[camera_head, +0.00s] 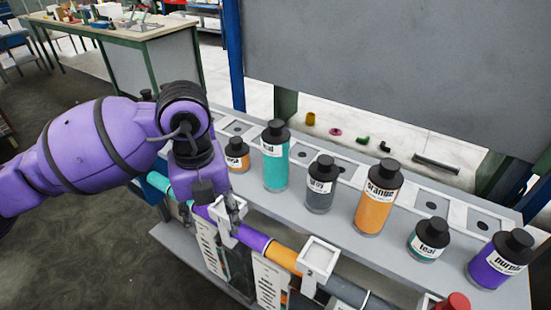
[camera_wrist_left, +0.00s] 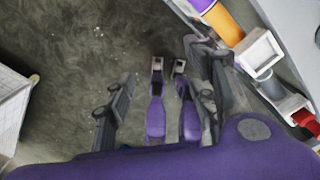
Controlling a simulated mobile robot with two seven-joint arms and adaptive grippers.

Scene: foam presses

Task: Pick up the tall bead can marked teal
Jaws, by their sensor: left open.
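The tall teal can (camera_head: 275,160) has a black cap and a white label, and stands upright on the grey bench ledge in the head view. Its label is only partly readable. A shorter can (camera_head: 428,242) marked teal stands farther right on the ledge. My left gripper (camera_head: 218,200) is in front of the ledge, left of and apart from the tall teal can. In the left wrist view its fingers (camera_wrist_left: 168,66) are apart with nothing between them, over bare floor. My right gripper is not in view.
A small orange can (camera_head: 237,156) stands just left of the tall teal can, and a grey can (camera_head: 320,185) just right. A tall orange can (camera_head: 376,198) and a purple can (camera_head: 501,262) stand farther right. Coloured tubes (camera_head: 284,257) run along the ledge's front.

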